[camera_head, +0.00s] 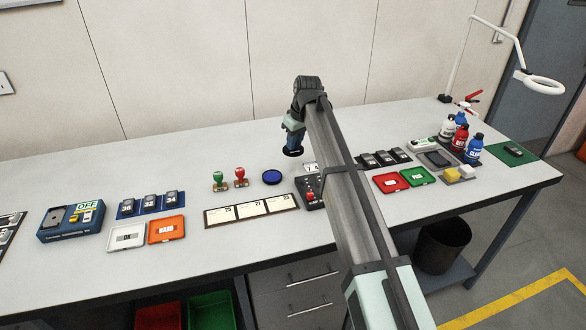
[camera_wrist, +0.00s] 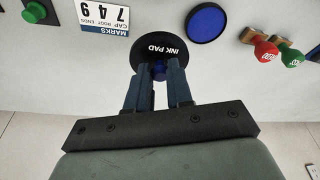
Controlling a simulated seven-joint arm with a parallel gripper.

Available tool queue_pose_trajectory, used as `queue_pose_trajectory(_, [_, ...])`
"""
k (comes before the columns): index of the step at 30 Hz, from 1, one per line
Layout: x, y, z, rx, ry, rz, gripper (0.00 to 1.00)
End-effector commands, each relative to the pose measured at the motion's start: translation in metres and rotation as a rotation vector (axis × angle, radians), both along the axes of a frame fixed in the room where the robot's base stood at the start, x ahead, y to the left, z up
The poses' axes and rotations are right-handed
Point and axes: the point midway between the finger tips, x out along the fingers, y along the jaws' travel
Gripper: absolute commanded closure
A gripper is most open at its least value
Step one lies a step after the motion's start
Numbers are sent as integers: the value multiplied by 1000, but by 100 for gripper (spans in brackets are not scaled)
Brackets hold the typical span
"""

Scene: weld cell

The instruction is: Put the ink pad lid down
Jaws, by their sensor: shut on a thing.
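The ink pad lid (camera_wrist: 150,48) is a black disc with white "INK PAD" lettering and a small blue knob. My gripper (camera_wrist: 159,80) is shut on the knob in the wrist view. In the head view the lid (camera_head: 293,152) hangs below my gripper (camera_head: 293,142), and it looks raised above the bench. The open ink pad (camera_head: 271,177) is a round blue pad with a dark rim, on the bench to the left of the lid. The pad also shows in the wrist view (camera_wrist: 206,23), beside the lid and apart from it.
Green and red stamps (camera_head: 229,179) stand left of the pad. A row of cards (camera_head: 251,211) lies in front, with a black control box (camera_head: 312,192) to the right. The bench (camera_head: 180,178) is bare behind the stamps. Part of it is hidden behind my arm.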

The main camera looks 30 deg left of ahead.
Motion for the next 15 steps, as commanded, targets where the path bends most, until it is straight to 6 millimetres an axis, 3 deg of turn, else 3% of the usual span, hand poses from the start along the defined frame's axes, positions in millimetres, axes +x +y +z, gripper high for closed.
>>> queue_pose_trajectory(9, [0, -1, -49, 0, 2, 1, 100])
queue_pose_trajectory(15, [0, -1, -63, 0, 1, 0, 100])
